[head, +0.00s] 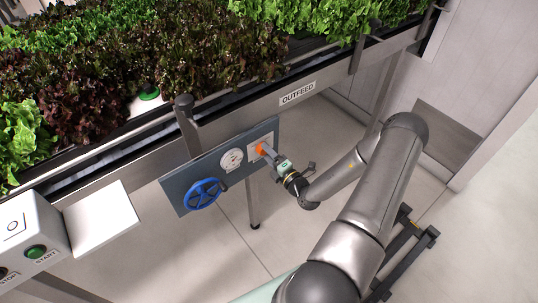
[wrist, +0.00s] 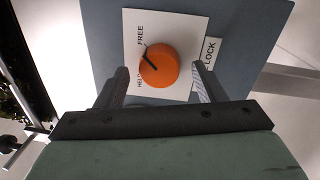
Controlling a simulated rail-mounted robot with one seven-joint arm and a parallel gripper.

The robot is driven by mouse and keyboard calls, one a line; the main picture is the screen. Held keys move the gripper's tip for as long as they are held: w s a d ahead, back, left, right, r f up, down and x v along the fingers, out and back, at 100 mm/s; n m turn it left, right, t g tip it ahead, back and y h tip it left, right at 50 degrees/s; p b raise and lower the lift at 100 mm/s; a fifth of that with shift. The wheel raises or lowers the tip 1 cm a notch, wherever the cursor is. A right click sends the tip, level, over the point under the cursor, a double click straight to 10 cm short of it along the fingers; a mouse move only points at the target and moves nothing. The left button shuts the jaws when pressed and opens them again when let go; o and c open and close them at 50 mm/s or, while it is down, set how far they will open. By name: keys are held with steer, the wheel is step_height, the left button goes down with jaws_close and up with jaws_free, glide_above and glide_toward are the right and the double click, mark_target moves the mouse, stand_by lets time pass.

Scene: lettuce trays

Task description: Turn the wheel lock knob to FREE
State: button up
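The orange wheel lock knob (wrist: 160,66) sits on a white plate (wrist: 170,20) in the wrist view. Its black pointer line aims to the upper left, between the FREE and HELD labels. It also shows in the head view (head: 260,148) on the grey-blue panel. My gripper (wrist: 159,72) is open, with one finger on each side of the knob and a visible gap on both sides. In the head view, my gripper (head: 271,155) is right at the knob. A finger covers part of the label ending in LOCK (wrist: 210,52).
A round dial (head: 231,160) and a blue handwheel (head: 203,194) are on the same panel (head: 175,190), left of the knob. The conveyor rail with the OUTFEED sign (head: 298,92) runs above. A control box (head: 30,225) stands at far left. Open floor lies below.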

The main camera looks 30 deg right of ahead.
steer(key=b+v, duration=0.1)
steer(key=v, duration=1.6)
steer(key=shift+s, duration=0.2)
steer(key=shift+f, duration=0.1)
steer(key=s+a+r+n+g+y+p, duration=0.15)
steer(key=a+r+n+g+y, duration=0.55)
steer(key=n, duration=0.8)
steer(key=s+a+r+n+g+y+p, duration=0.1)
steer(key=s+a+r+n+g+y, duration=0.1)
steer(key=a+r+n+g, duration=1.05)
steer(key=s+r+n+h+p, duration=0.1)
steer(key=s+r+n+h, duration=0.2)
steer(key=n, duration=0.8)
steer(key=s+r+n+t+h+p, duration=0.1)
steer(key=s+r+n+h, duration=0.2)
steer(key=r+n+h, duration=0.3)
steer(key=n+h, duration=0.3)
steer(key=n, duration=0.2)
steer(key=shift+r+n+p, duration=0.3)
steer(key=shift+r+n, duration=0.05)
steer(key=shift+r, duration=0.05)
